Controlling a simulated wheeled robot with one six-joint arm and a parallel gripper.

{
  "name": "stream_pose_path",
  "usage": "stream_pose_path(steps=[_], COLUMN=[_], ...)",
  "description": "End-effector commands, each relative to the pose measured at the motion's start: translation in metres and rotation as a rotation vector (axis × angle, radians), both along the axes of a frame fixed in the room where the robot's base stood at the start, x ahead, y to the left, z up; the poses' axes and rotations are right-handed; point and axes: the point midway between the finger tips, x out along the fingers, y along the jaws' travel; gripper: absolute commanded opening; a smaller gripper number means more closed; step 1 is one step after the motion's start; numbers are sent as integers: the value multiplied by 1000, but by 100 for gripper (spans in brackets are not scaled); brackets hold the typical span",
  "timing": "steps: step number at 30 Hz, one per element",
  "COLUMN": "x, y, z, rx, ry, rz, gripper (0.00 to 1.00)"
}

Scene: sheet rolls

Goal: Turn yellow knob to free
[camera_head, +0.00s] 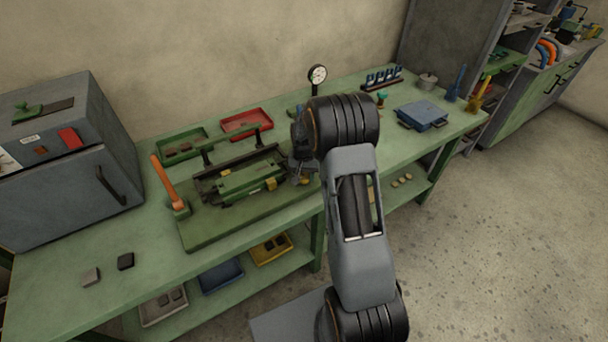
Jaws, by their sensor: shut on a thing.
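A green sheet-roll machine (240,178) with long rollers stands on a green base plate on the workbench. My gripper (302,178) is at the right end of the machine, small and partly hidden by my own arm. It is shut on a yellow knob (304,182), of which only a little yellow shows at the jaws. The knob's turn position cannot be read from here. Another small yellow part (270,184) sits on the front of the machine, left of my gripper. An orange-handled lever (166,182) rises at the machine's left end.
A green tray (181,157) and a red tray (246,136) lie behind the machine. A dial gauge (317,74) stands behind my arm. A blue box (422,123) is on the right of the bench. A grey cabinet (66,215) stands at the left.

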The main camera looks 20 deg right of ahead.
Motion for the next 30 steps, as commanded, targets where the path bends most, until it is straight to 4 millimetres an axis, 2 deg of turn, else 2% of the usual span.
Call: stream_pose_path(steps=[5, 21, 30], x=[0, 0, 0], y=[0, 0, 0], z=[-1, -1, 0], rx=[0, -1, 0], ry=[-1, 1, 1], rz=[64, 454, 587], gripper=[20, 20, 20])
